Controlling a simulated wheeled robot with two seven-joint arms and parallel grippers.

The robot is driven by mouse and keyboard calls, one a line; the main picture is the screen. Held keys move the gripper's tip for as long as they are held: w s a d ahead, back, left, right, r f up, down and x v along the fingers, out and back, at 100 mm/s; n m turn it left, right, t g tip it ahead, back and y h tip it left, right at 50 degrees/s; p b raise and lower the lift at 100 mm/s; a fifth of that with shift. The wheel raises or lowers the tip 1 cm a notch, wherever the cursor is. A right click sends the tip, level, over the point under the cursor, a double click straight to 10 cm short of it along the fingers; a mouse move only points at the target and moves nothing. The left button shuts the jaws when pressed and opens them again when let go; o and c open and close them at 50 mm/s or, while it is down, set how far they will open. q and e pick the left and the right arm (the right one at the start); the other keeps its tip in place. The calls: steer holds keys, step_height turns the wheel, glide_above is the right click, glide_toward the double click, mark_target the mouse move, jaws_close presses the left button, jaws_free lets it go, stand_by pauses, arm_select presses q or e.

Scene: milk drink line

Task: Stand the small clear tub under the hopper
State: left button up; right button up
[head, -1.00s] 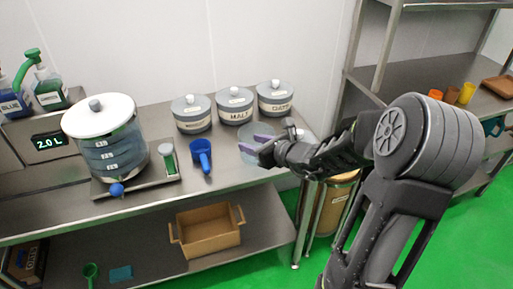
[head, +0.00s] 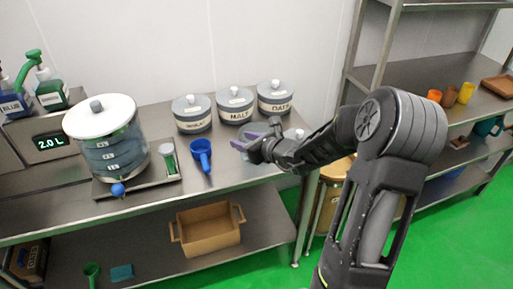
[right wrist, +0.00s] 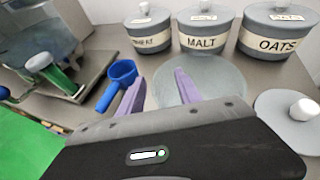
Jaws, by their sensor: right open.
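The small clear tub (right wrist: 215,72) is a round, pale, see-through vessel on the steel bench, in front of the labelled canisters. In the head view my right gripper mostly hides it. My right gripper (head: 244,140) is open, with purple fingers, above or at the tub. In the right wrist view its right finger overlaps the tub and its left finger is beside the tub's left side, near the blue scoop; contact cannot be told. A large clear vessel (head: 113,153) with a white lid and blue knob stands at left; I cannot tell if it is the hopper. My left gripper is out of view.
A blue scoop (head: 201,152) lies left of the tub. Grey canisters, including one marked MALT (head: 236,107), stand behind. A grey lid with a white knob (right wrist: 292,115) is close on the right. A brown crate (head: 210,231) sits on the lower shelf.

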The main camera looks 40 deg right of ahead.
steer(key=shift+c, duration=0.3)
jaws_close()
stand_by(1.0)
